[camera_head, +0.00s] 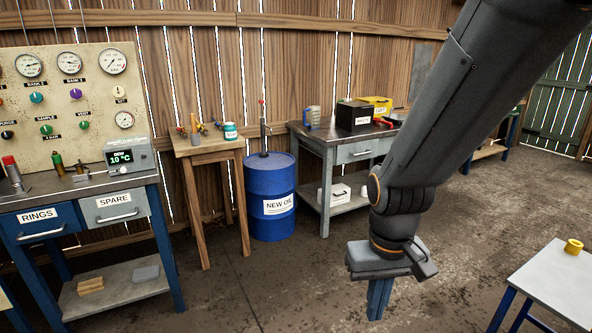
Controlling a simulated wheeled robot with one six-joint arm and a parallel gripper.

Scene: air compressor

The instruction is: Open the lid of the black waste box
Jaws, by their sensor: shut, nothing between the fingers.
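The black waste box (354,116) stands on the grey workbench (329,143) against the wooden wall, right of the blue drum. A white label is on its front, too small to read surely. Its top looks flat and closed. My gripper (376,312) hangs from my dark arm in the foreground, pointing down. It is shut and empty, well in front of the bench and lower than the box in the picture. My arm covers part of the bench's right side.
A blue oil drum (271,205) with a pump and a wooden stand (198,150) are left of the bench. A yellow bin (378,101) sits behind the box. The floor between is clear.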

